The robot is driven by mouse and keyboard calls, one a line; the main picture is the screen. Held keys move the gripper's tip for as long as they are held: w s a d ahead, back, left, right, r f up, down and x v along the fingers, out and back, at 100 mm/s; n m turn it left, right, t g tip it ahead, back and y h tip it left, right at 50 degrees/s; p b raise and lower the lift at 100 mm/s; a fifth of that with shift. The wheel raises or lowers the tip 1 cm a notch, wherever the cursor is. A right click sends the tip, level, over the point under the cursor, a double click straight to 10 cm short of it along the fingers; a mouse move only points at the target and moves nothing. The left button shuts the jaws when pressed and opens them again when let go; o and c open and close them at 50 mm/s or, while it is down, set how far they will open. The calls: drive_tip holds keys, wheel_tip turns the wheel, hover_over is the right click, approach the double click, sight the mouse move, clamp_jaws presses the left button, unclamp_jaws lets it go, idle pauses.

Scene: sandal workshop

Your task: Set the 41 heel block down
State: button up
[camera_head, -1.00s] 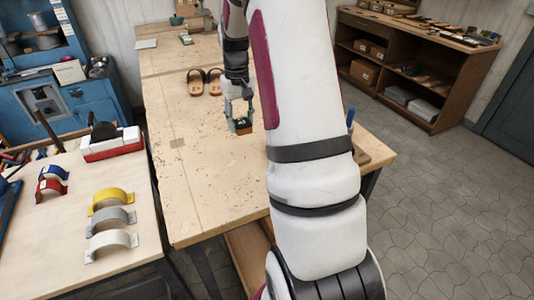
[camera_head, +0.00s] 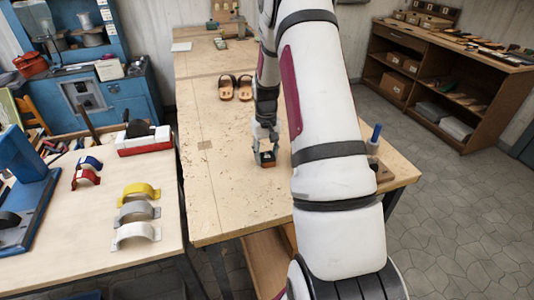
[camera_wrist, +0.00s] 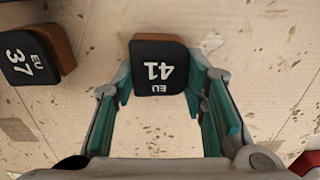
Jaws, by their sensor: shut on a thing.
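The 41 heel block (camera_wrist: 158,66), with a black top lettered "EU 41" and a brown side, sits between the fingers of my gripper (camera_wrist: 165,88) in the wrist view. The gripper is shut on it. In the head view the block (camera_head: 267,162) shows small and dark under my gripper (camera_head: 265,152), at or just above the wooden bench (camera_head: 225,205). I cannot tell whether it touches the top. A second heel block marked 37 (camera_wrist: 32,55) lies to the left in the wrist view, apart from the 41 block.
A pair of sandals (camera_head: 236,87) lies farther back on the bench. A blue-handled tool (camera_head: 375,134) stands to the right of my arm. A side table (camera_head: 60,250) at left holds curved coloured pieces (camera_head: 137,212). The bench's front left part is clear.

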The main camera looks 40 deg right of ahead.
drive_tip(key=shift+f, duration=0.15)
drive_tip(key=o, duration=1.1)
drive_tip(key=shift+o, duration=0.2)
